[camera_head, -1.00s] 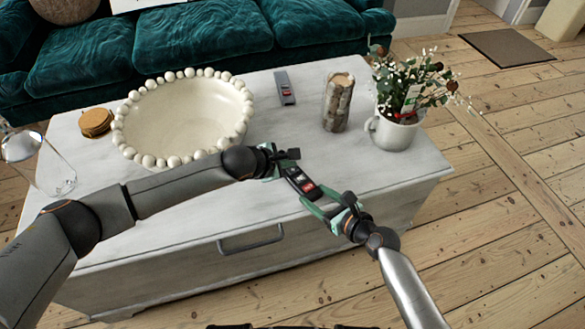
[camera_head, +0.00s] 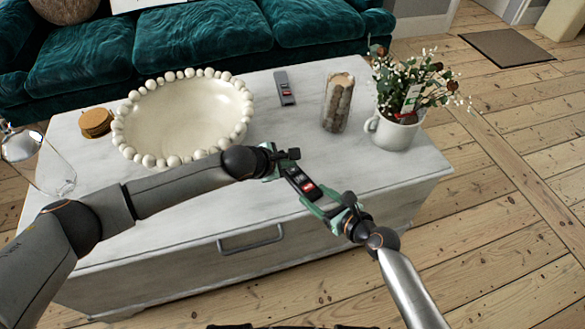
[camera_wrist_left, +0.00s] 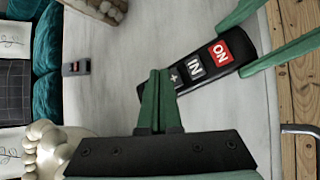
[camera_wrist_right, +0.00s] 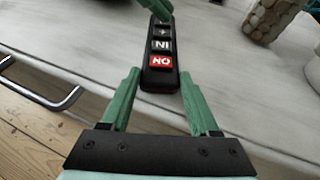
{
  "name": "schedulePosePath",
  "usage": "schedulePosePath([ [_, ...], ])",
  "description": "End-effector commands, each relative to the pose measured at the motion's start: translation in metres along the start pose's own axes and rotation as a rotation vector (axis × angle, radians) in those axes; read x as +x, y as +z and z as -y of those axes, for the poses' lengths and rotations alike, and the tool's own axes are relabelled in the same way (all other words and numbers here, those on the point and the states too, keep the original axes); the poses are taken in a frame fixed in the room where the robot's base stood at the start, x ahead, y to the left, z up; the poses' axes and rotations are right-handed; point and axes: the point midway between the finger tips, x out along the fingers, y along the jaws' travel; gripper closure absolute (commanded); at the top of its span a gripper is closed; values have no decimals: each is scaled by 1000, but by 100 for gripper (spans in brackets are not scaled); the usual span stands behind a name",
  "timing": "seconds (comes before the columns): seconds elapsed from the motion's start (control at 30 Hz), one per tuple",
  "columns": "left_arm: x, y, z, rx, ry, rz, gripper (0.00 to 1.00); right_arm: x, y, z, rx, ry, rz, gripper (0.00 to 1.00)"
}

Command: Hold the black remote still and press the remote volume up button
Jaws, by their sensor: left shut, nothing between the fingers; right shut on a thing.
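The black remote (camera_head: 299,181) is above the front edge of the white table. It shows a red ON button, a grey IN button and a plus button in the left wrist view (camera_wrist_left: 208,66) and the right wrist view (camera_wrist_right: 160,78). My right gripper (camera_head: 317,201) is shut on the remote's near end, with one finger on each side by the ON button. My left gripper (camera_head: 279,173) is shut and empty. Its fingertips (camera_wrist_left: 159,73) are at the remote's far end, right beside the plus sign, covering part of that end. I cannot tell whether they touch it.
A grey remote (camera_head: 285,88) lies on the white table (camera_head: 190,205). A beaded bowl (camera_head: 185,115), a glass jar (camera_head: 338,103), a flower pot (camera_head: 398,132), coasters (camera_head: 96,122) and a clear glass vessel (camera_head: 50,170) stand around it. A teal sofa (camera_head: 205,45) is behind.

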Motion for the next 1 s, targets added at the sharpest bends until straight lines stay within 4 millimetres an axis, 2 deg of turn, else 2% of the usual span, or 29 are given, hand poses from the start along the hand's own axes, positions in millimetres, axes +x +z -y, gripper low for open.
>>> schedulePosePath([
  [1.0,6,-4,4,1,0,0,100,0,0,0,0,0,0,100],
])
